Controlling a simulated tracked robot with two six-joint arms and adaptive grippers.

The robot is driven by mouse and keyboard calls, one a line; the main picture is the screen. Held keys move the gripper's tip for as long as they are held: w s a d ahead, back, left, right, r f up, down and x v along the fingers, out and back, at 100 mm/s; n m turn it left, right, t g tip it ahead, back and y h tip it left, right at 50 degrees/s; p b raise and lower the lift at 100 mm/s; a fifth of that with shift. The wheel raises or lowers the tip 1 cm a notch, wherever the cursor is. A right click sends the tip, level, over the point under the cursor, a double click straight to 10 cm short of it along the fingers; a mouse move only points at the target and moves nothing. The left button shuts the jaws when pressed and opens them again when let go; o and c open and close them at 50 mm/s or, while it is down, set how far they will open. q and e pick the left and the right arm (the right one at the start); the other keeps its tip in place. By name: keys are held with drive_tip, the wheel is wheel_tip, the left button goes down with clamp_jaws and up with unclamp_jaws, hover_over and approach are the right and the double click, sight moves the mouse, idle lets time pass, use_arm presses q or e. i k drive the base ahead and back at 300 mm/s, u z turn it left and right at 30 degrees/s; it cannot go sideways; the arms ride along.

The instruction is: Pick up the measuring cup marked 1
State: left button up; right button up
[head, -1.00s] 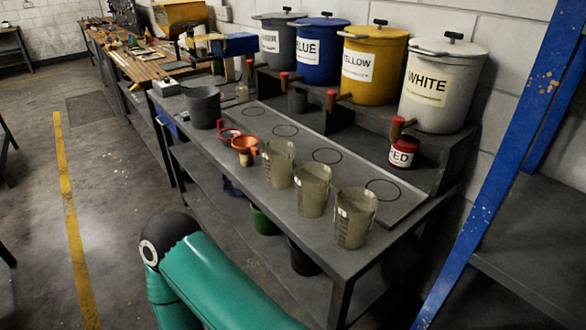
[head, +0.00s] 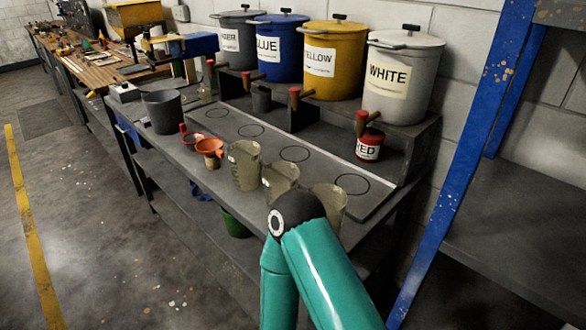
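Three translucent measuring cups stand in a row on the front of the dark bench (head: 215,185): a left cup (head: 244,168), a middle cup (head: 279,176) and a right cup (head: 333,200). Their markings are too small to read, so I cannot tell which is marked 1. My teal arm with its black joint crosses in front of the middle and right cups and hides their lower parts. Neither of my grippers is in view.
An orange funnel (head: 209,150) and a dark grey bucket (head: 162,112) stand left of the cups. Behind are labelled paint drums, including the white drum (head: 402,85), and a small red can (head: 369,148). A blue post (head: 470,150) rises at the right.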

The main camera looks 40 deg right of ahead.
sight(244, 156)
drive_tip(key=z, duration=0.2)
drive_tip(key=i, duration=1)
drive_tip(key=u, duration=0.05)
